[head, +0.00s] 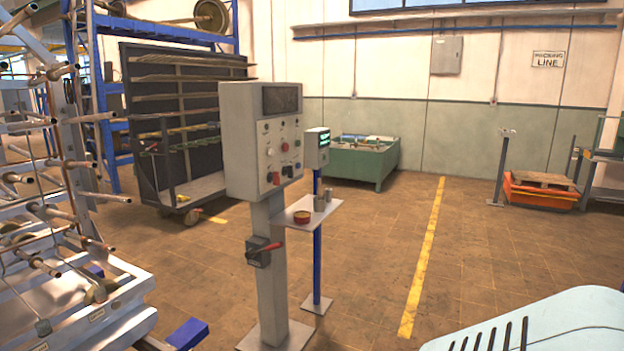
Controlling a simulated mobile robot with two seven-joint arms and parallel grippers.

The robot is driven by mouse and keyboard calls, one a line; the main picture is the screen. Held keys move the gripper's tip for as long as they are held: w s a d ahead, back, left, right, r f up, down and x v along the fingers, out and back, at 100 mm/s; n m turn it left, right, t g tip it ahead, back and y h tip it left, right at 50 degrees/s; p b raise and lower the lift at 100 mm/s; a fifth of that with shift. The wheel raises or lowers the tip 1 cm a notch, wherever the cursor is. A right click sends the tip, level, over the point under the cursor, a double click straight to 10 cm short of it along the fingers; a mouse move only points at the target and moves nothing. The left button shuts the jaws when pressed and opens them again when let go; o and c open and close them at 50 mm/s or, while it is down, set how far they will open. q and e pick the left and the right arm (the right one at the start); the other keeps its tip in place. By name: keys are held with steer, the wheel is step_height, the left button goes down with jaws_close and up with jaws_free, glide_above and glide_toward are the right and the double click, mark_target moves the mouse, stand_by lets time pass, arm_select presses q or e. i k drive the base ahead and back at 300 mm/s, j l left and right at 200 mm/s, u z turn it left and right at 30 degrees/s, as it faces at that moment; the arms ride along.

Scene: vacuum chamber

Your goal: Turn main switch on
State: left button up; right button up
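A grey control cabinet (250,140) stands on a grey post (272,300) near the middle of the head view. Its front has a dark display, several knobs and buttons, and red controls near the lower edge. Which control is the main switch is not labelled legibly. Neither of my grippers is in view.
A small shelf (300,214) with a reddish bowl and grey cups is beside the post, near a blue stand (317,265). A white rack with rods (70,270) fills the left. Open tiled floor (370,250) with a yellow line lies to the right.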

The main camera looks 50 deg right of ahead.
mark_target(274, 177)
steer(key=z, duration=1.5)
steer(key=i+l, duration=0.8)
steer(key=i+l+u, duration=0.15)
steer(key=i+l, duration=1.45)
steer(key=l, duration=0.2)
steer(key=i+u, duration=0.05)
